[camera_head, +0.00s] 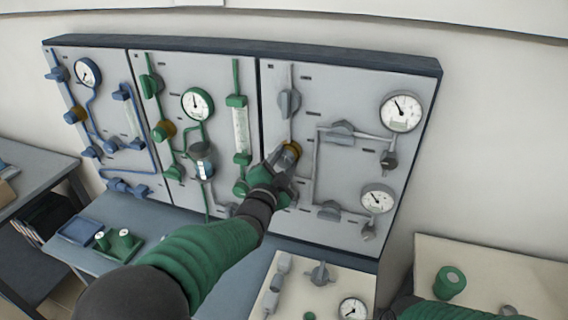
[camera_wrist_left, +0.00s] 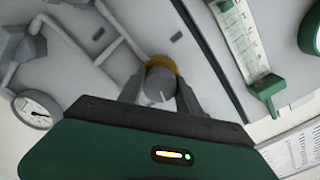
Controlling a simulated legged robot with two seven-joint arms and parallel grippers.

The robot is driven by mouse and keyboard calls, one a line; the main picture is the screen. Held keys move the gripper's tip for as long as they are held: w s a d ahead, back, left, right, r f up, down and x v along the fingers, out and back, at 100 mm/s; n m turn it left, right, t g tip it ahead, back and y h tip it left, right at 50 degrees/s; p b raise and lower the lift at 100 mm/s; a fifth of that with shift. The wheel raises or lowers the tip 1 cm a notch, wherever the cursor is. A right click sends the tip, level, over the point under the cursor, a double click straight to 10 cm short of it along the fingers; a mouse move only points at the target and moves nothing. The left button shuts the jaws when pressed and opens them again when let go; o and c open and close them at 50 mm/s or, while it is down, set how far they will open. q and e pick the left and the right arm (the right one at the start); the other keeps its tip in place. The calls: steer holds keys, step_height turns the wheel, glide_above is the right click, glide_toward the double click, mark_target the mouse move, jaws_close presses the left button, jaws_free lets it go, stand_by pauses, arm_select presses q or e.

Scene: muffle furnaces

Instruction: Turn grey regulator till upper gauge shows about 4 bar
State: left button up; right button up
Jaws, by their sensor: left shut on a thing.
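The grey regulator (camera_wrist_left: 160,82), a knob with a yellow-brown collar, sits on the right-hand grey panel; in the head view its collar (camera_head: 291,149) shows just beyond my fingers. My left gripper (camera_head: 284,160) is shut on the regulator; in the wrist view its two fingers (camera_wrist_left: 160,98) lie on either side of the knob. The upper gauge (camera_head: 401,111) is a white dial at the panel's upper right, its needle pointing up and left. The lower gauge (camera_head: 377,199) is below it and also shows in the wrist view (camera_wrist_left: 37,110). My right gripper is not in view.
Grey valves (camera_head: 289,103) and pipes surround the regulator on the panel. The green panel's flow tube (camera_head: 240,130) stands close to the left. A bench with a blue tray (camera_head: 80,232) and green parts lies below. A pale board (camera_head: 322,298) with a gauge is in front.

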arm_select(q)
steer(key=shift+f, duration=0.45)
steer(key=o, duration=1.2)
steer(key=shift+o, duration=0.8)
steer(key=shift+r, duration=0.25)
steer(key=b+v, duration=0.1)
steer(key=v, duration=1.5)
steer(key=shift+s, duration=0.4)
